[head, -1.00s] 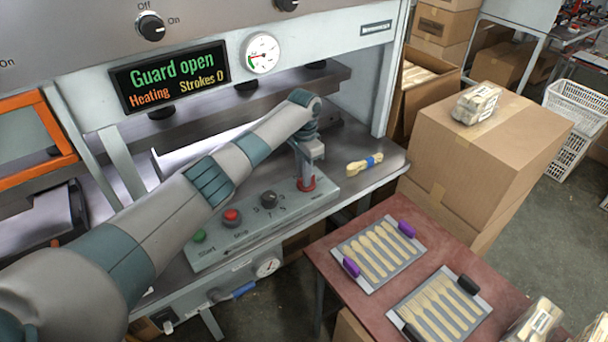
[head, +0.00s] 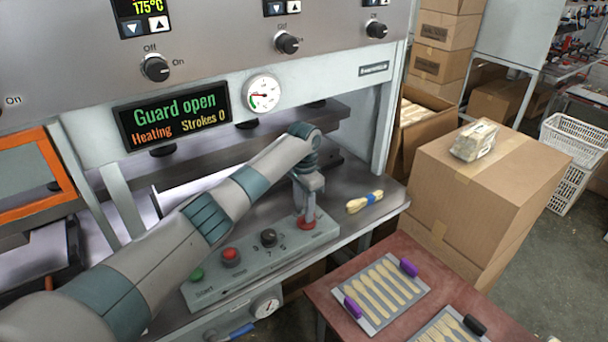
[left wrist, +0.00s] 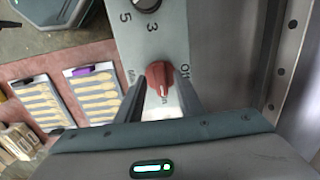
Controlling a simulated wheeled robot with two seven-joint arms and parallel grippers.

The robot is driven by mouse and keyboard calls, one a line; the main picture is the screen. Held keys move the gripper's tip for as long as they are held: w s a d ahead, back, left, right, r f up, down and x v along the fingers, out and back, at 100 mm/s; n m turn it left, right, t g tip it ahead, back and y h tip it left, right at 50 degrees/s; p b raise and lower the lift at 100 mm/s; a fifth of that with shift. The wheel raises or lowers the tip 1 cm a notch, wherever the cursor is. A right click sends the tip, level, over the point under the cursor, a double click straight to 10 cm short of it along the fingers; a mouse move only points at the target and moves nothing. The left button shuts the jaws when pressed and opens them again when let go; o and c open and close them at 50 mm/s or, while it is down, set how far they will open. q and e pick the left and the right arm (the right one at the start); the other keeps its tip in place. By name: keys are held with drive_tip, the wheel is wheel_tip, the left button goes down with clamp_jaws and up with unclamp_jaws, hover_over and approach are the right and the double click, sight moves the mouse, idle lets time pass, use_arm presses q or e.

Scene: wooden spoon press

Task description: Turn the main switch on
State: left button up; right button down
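The main switch is a red knob (left wrist: 158,78) at the right end of the grey control panel (head: 225,277), on the press's front ledge. In the head view the red knob (head: 306,223) shows just under my left gripper (head: 307,212). In the left wrist view the two fingers of my left gripper (left wrist: 161,95) stand apart, one on each side of the knob. Narrow gaps seem to show, so I cannot tell whether they touch it. My right gripper is not in view.
The panel also carries a green start button (head: 196,274), a red button (head: 231,256) and a black selector (head: 268,237). The display (head: 174,110) reads "Guard open, Heating, Strokes 0". A tied spoon bundle (head: 365,201) lies right of the switch. A red-brown table (head: 400,256) holds spoon trays.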

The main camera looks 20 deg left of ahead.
use_arm(q)
wheel_tip(320, 180, up, 16)
drive_tip(key=b, duration=0.3)
drive_tip(key=shift+f+b, duration=0.15)
drive_tip(key=shift+b, duration=0.2)
drive_tip(key=shift+f, duration=0.1)
